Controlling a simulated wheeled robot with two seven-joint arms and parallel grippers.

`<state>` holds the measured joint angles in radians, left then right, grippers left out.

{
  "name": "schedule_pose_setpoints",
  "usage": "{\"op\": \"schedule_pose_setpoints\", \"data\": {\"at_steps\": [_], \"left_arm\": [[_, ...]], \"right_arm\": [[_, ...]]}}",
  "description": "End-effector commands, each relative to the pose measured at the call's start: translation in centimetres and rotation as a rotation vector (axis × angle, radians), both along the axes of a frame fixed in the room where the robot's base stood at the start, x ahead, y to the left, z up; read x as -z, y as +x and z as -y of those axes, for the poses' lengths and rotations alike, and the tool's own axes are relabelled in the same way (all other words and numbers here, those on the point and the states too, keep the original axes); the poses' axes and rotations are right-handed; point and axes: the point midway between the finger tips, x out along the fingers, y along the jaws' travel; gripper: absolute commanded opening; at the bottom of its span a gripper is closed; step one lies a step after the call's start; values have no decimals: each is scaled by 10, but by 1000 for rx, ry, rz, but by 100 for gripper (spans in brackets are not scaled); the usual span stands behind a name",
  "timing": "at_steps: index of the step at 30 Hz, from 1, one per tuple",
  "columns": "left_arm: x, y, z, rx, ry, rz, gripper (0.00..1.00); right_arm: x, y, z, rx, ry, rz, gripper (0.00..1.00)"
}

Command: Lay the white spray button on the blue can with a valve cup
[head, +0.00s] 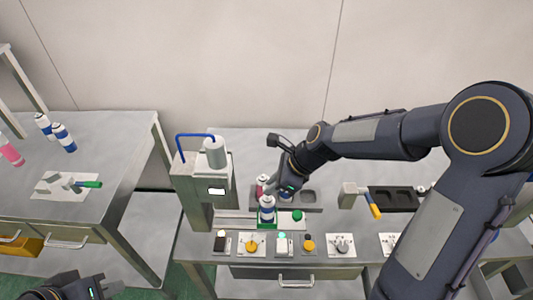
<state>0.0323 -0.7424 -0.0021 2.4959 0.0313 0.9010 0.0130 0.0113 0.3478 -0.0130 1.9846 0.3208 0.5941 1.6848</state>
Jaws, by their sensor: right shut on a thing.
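A blue and white can (266,214) stands upright on the middle bench, in front of the press. My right gripper (275,195) is at the top of this can, its wrist to the right of it. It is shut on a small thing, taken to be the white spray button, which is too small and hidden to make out. The can's valve cup is also not clear. My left gripper (75,290) is at the lower left edge, partly cut off, away from the cans; its jaws do not show clearly.
A grey press (215,160) with a blue tube stands left of the can. A red and white can (262,182) stands just behind. Small plates with coloured parts (251,245) line the front edge. A yellow-handled tool (373,205) lies right. Another bench (105,150) is left.

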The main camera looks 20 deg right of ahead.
Motion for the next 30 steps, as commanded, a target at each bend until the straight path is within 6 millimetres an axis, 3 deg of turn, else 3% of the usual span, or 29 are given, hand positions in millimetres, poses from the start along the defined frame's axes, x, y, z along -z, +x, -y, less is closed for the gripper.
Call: {"op": "schedule_pose_setpoints", "data": {"at_steps": [5,17,30], "left_arm": [[1,0,0,0,0,-1,0],[25,0,0,0,0,-1,0],[26,0,0,0,0,0,0]], "right_arm": [[-2,0,1,49,-1,-1,0],[21,0,1,45,0,0,0],[28,0,1,45,-1,-1,0]]}}
